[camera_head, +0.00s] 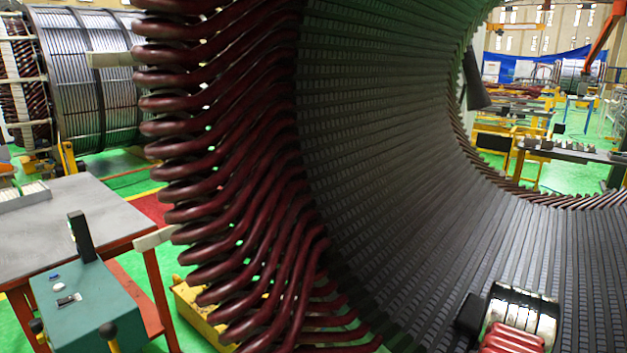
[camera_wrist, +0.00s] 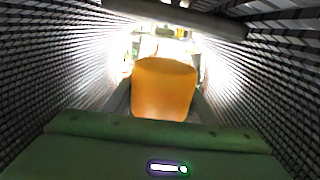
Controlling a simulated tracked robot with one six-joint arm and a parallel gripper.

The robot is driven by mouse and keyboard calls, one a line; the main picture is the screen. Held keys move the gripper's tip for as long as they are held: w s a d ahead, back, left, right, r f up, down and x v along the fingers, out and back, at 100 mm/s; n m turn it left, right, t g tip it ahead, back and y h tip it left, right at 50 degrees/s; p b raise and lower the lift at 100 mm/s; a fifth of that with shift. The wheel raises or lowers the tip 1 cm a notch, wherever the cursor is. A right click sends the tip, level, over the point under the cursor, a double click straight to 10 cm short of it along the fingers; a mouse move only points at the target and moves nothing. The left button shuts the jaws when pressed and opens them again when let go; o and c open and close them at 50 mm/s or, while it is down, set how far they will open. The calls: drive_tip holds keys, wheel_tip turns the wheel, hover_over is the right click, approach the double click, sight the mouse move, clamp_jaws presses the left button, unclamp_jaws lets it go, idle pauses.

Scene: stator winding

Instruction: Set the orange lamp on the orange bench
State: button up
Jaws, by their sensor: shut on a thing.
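In the wrist view, a rounded orange object, seemingly the orange lamp (camera_wrist: 163,85), sits between the dark fingers of my gripper (camera_wrist: 163,102). My gripper is shut on it. The lower edge of the lamp is hidden behind a green housing with a small lit strip. Ribbed dark walls run along both sides. In the head view, neither the lamp nor my gripper can be made out. A bench with a grey top and orange-red legs (camera_head: 75,208) stands at the left; I cannot tell if it is the orange bench.
The large stator bore (camera_head: 400,150) fills the head view, with dark red winding ends (camera_head: 235,190) along its left edge. A teal box (camera_head: 88,300) with a black post is at lower left. A dark-topped bench (camera_head: 570,150) stands beyond the bore. Some green floor is clear.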

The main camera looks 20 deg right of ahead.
drive_tip(key=w+a+r+n+t+y, duration=0.35)
drive_tip(key=w+a, duration=0.55)
drive_tip(key=a, duration=0.5)
drive_tip(key=w+a+r+n+t+y, duration=0.3)
drive_tip(key=w+a+r+t, duration=0.15)
drive_tip(key=w+a, duration=0.75)
drive_tip(key=w+a+r+n+t+y, duration=0.1)
drive_tip(key=a+r+n+y, duration=0.1)
drive_tip(key=a, duration=1)
drive_tip(key=w+a+r+n+y, duration=0.1)
drive_tip(key=a+r+y, duration=0.3)
drive_tip(key=a, duration=0.9)
drive_tip(key=w+a+r+n+t+y, duration=0.1)
drive_tip(key=a+r+n+y, duration=0.3)
drive_tip(key=a, duration=0.9)
drive_tip(key=shift+w+r+t, duration=0.15)
drive_tip(key=shift+r+t, duration=0.15)
drive_tip(key=shift+r, duration=0.3)
drive_tip(key=shift+d, duration=0.1)
